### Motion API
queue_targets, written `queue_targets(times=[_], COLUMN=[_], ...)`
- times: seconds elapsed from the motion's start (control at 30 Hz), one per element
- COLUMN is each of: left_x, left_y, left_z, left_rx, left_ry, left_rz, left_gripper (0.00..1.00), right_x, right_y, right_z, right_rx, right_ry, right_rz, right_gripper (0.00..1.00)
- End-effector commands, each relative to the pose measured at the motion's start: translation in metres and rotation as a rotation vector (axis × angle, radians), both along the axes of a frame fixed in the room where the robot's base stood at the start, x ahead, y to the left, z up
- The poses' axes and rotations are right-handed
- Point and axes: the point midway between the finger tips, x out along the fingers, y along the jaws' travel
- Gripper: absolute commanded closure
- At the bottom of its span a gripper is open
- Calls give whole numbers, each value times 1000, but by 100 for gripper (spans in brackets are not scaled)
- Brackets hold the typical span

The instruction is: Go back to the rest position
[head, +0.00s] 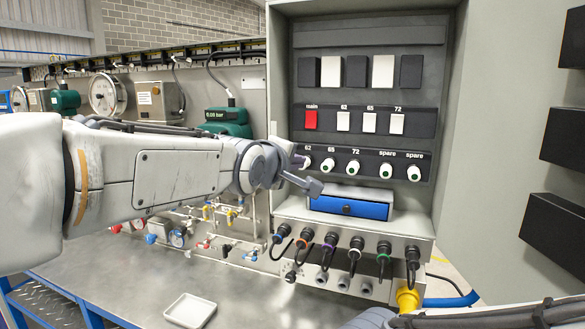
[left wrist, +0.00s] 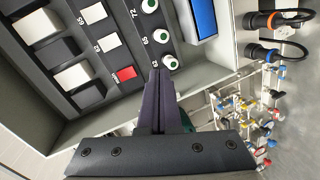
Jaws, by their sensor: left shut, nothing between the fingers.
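My left arm reaches in from the left in the head view. My left gripper (head: 316,187) is shut and empty in front of the grey control cabinet (head: 365,20), close to the row of round white-and-green knobs and the blue drawer (head: 350,207). In the left wrist view the shut fingers (left wrist: 160,74) point at the knob row, beside the label 62. I cannot tell whether the fingertips touch the panel. Part of my right arm shows along the bottom right edge of the head view; its gripper is out of sight.
A red switch (head: 311,120) and white switches sit above the knobs. Cabled plugs (head: 329,244) line the cabinet's lower front. The open cabinet door (head: 500,130) stands at the right. A white tray (head: 190,311) lies on the metal bench (head: 250,300). Gauges (head: 107,94) stand behind my left arm.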

Motion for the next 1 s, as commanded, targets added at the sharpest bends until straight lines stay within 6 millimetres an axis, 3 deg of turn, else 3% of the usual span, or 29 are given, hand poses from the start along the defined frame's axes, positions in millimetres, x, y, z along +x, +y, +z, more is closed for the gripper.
queue_targets(times=[0.03, 0.2, 0.4, 0.5, 0.6, 0.7, 0.8, 1.0], left_x=[-18, -95, -209, -264, -307, -334, -346, -348], left_y=[-5, -11, 5, 20, 35, 45, 52, 53], left_z=[-33, -141, -241, -274, -296, -307, -311, -312], left_rx=[114, 542, 956, 1101, 1193, 1242, 1262, 1267], left_ry=[60, 249, 422, 477, 512, 525, 530, 529], left_rz=[-35, -265, -684, -914, -1109, -1243, -1309, -1322], left_gripper=[100, 100, 100, 100, 100, 100, 100, 100], right_x=[0, 0, 0, 0, 0, 0, 0, 0], right_y=[0, 0, 0, 0, 0, 0, 0, 0], right_z=[-1, -3, -5, -5, -6, -6, -6, -6], right_rx=[0, 0, 0, 0, 0, 0, 0, 0], right_ry=[0, 0, 0, 0, 0, 0, 0, 0], right_rz=[0, 0, 0, 0, 0, 0, 0, 0], right_gripper=[73, 73, 73, 73, 73, 73, 73, 73])
